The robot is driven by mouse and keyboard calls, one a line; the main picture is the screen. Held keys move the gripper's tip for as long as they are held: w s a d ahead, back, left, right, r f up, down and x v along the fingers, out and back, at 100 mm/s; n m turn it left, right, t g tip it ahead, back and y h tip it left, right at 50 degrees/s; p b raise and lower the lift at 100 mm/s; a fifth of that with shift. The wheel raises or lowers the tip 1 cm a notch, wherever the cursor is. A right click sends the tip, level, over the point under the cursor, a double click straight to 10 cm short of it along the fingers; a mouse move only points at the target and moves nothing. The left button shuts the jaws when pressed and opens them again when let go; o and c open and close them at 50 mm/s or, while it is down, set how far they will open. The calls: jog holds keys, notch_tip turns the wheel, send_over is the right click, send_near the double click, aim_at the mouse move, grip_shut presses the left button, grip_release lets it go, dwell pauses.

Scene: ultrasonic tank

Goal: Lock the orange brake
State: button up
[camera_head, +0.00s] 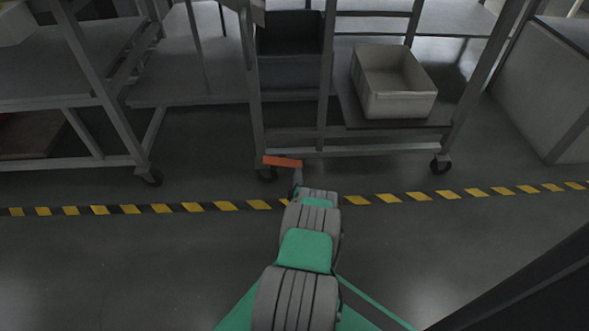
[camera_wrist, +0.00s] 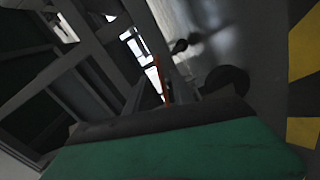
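The orange brake (camera_head: 283,161) is a short flat orange bar, lying nearly level low at the front of the grey rack, beside a caster wheel (camera_head: 267,174). In the wrist view a thin strip of the orange brake (camera_wrist: 164,84) shows just beyond my gripper (camera_wrist: 180,88). In the head view my gripper (camera_head: 296,179) is low over the floor, just in front of and below the brake. Whether it touches the brake cannot be told. My own arm hides much of it, and the dark wrist view does not clearly show the finger gap.
The rack's metal frame (camera_head: 365,150) stands behind the brake, with a grey bin (camera_head: 392,84) and a dark bin (camera_head: 290,50) on it. Another caster (camera_head: 440,166) is at right. Yellow-black floor tape (camera_head: 420,197) crosses in front. The floor nearby is clear.

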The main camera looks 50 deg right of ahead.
aim_at(296, 164)
jog(key=b+x, duration=0.3)
jog(key=x, duration=0.3)
jog(key=shift+w+a+f, duration=0.15)
jog(key=shift+c, duration=0.3)
grip_shut()
dwell(0.8)
